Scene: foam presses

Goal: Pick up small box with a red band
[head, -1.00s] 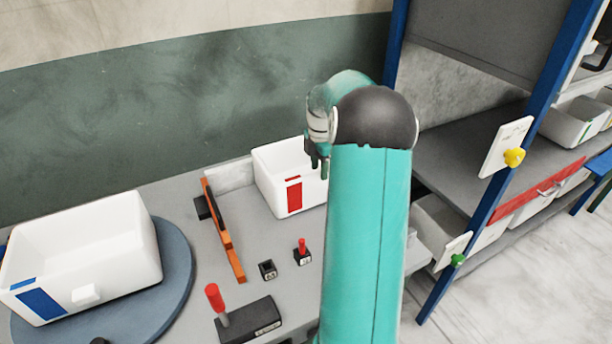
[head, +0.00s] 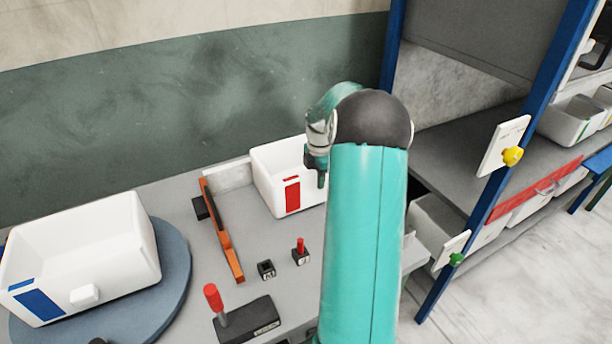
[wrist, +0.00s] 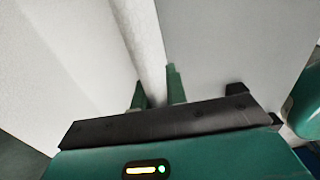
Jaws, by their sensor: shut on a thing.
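The small white box with a red band (head: 264,184) stands on the grey table near the back wall, left of my arm. Its red band is on the front face, and my arm hides its right part. My gripper (head: 319,178) is at the box's right side, by the rim. In the wrist view, the gripper's two green fingers (wrist: 157,90) are shut on a thin white wall of the box (wrist: 146,45). White surfaces fill most of that view. I cannot tell whether the box is lifted off the table.
A larger white box with a blue band (head: 90,250) sits on a round grey-blue turntable (head: 178,285) at left. A blue-framed shelf (head: 470,240) stands at right.

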